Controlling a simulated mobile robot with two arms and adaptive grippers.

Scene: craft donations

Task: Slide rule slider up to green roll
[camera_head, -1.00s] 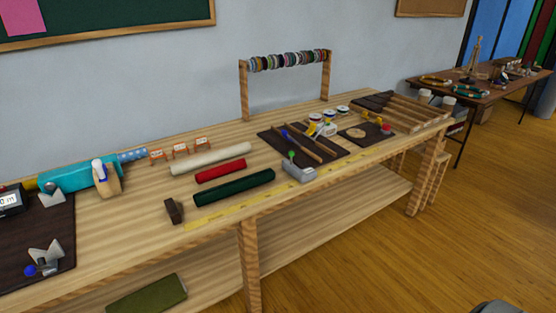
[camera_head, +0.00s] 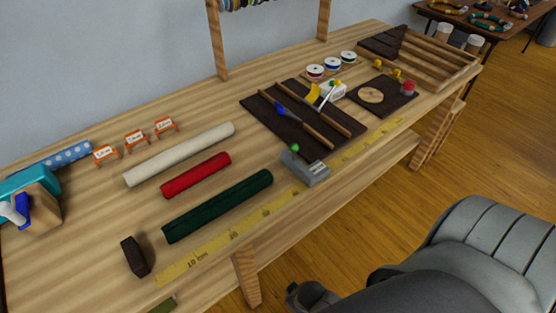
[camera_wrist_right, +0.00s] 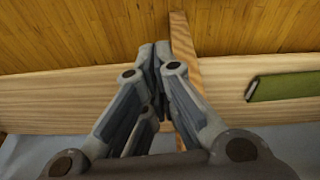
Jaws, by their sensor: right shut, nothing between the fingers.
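The dark green roll (camera_head: 218,206) lies slantwise on the table behind the yellow rule (camera_head: 230,232), which runs along the front edge. The slider (camera_head: 305,168), a grey metal block with a green knob, sits on the rule, to the right of and apart from the green roll's right end. A dark brown block (camera_head: 135,256) stands near the rule's left end. In the right wrist view my right gripper (camera_wrist_right: 155,58) is shut and empty, over the floor and lower shelf. In the head view my right arm is at bottom right, away from the slider. My left gripper is out of view.
Red (camera_head: 196,175) and cream (camera_head: 180,154) rolls lie behind the green one. A dark mat (camera_head: 292,130) with tools lies just behind the slider. A smaller dark board (camera_head: 385,105) and a wooden rack (camera_head: 435,60) are farther right.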

